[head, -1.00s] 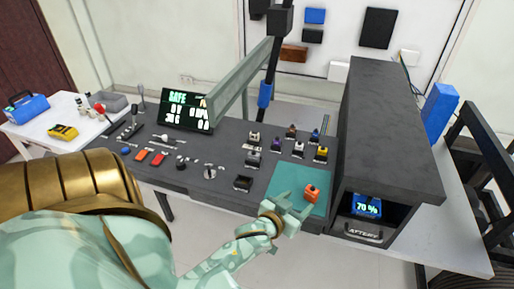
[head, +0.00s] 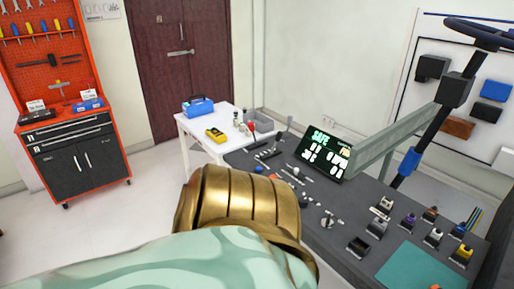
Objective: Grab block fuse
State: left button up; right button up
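Several block-shaped fuses with coloured tops stand in rows on the dark console (head: 330,225) at the right of the head view. Among them are a yellow-topped block (head: 462,255), a white-topped block (head: 433,238), a purple-topped block (head: 409,221) and a dark block (head: 358,247). The teal mat (head: 415,270) is cut by the bottom edge, and no orange block shows on its visible part. A tiny pale tip at the bottom edge over the mat may be my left gripper; its opening cannot be seen. My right gripper is out of view.
My gold and pale green arm covers the lower middle. A lit screen (head: 322,152) stands on the console, with a grey beam right of it. A white table (head: 190,128) holds a blue toolbox (head: 198,106) and a yellow meter (head: 215,135). A red tool cabinet (head: 62,100) stands left; floor between is clear.

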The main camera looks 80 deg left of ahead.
aim_at(387, 203)
jog(key=u, duration=1.65)
jog(key=i+l+z, duration=0.3)
jog(key=l, duration=0.15)
